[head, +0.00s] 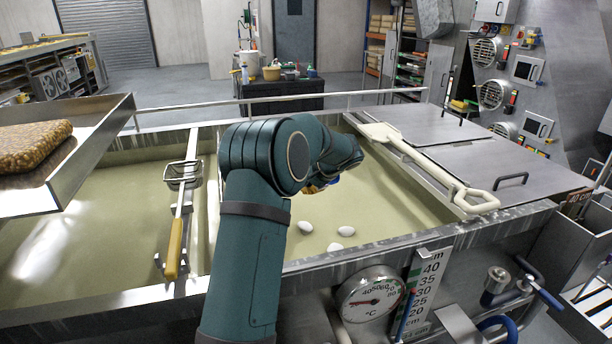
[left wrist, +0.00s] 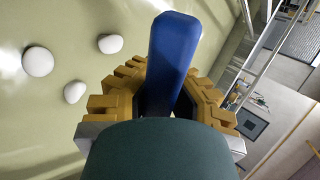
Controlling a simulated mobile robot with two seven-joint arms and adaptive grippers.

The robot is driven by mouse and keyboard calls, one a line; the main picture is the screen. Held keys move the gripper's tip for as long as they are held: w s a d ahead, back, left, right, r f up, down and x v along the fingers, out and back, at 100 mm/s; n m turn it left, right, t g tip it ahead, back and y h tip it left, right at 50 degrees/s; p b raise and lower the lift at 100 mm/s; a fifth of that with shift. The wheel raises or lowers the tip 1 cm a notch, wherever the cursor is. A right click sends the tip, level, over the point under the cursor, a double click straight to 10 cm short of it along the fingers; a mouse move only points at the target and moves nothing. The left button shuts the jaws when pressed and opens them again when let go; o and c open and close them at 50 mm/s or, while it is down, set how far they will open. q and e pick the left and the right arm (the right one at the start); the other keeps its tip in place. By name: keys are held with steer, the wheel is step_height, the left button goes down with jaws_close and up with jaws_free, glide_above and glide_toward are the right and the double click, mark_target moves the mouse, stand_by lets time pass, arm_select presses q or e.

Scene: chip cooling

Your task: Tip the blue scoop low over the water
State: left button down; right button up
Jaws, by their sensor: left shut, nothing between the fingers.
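The tank of pale greenish water (head: 385,205) lies in front of me. Three white rounded lumps, one of them here (head: 346,231), sit in it near its front wall; they also show at the left of the left wrist view (left wrist: 38,62). My left arm reaches over the tank, and its links hide most of my left gripper (head: 318,187) in the head view. In the left wrist view the yellow fingers are shut around the base of a blue bar (left wrist: 174,48), apparently part of the blue scoop. Whether they grip it I cannot tell; the scoop's bowl is hidden. My right gripper is not in view.
A long cream paddle (head: 430,165) lies along the tank's right edge beside metal lids (head: 505,165). A wire basket tool with a yellow handle (head: 174,248) rests on the left divider. A tray (head: 85,158) holds a brown slab. A dial thermometer (head: 370,295) is on the front.

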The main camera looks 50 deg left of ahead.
arm_select(q)
steer(key=h+p, duration=0.3)
steer(key=d+r+h+p, duration=0.1)
steer(key=h+p, duration=0.6)
steer(key=h, duration=0.1)
steer(key=shift+s+d+r+g+p, duration=0.3)
steer(key=shift+r+p, duration=0.05)
steer(key=shift+p, duration=0.05)
steer(key=shift+s+a+r+h+p, duration=0.1)
steer(key=shift+s+r+h+p, duration=0.05)
steer(key=shift+r+h+p, duration=0.55)
steer(key=shift+s+r, duration=0.1)
